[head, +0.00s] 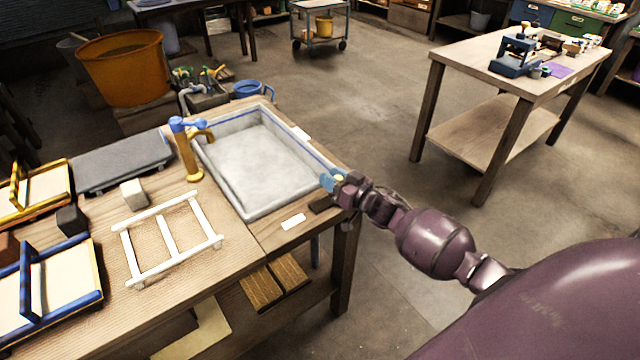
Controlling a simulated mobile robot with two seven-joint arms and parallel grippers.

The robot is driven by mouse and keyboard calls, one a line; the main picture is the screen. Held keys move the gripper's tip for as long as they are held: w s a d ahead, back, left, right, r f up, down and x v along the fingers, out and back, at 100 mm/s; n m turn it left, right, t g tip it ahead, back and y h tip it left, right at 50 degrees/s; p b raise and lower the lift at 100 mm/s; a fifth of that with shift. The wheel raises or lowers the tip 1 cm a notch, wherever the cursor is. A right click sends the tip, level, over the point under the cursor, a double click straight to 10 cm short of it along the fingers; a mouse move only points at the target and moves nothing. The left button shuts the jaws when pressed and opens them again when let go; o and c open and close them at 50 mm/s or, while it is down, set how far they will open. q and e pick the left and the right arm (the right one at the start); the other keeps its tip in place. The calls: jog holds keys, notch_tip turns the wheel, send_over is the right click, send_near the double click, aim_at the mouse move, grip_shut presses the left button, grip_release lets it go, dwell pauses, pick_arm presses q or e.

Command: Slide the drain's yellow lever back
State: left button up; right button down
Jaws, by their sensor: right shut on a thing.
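A grey rectangular vat or sink (262,158) is set at the right end of the wooden workbench. A small yellow piece (339,178), seemingly the drain's lever, shows at the vat's near right corner. My right gripper (332,180), with blue fingertips, reaches in from the right at that corner. It is shut on the yellow lever, mostly hidden by the fingers. The drain itself is hidden behind the gripper. My left gripper is not in view.
A yellow tap with a blue handle (188,150) stands at the vat's left side. A white frame (168,239) and blue-edged mould (62,290) lie on the bench (225,240). The floor (390,90) right of the bench is open, up to another table (480,62).

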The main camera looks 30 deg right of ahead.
jog(key=shift+d, duration=0.65)
jog(key=c, duration=0.8)
grip_release()
jog(key=shift+d, duration=0.15)
jog(key=shift+s, duration=0.1)
jog(key=p+v, duration=0.1)
jog(key=v, duration=0.9)
jog(key=shift+s, duration=0.3)
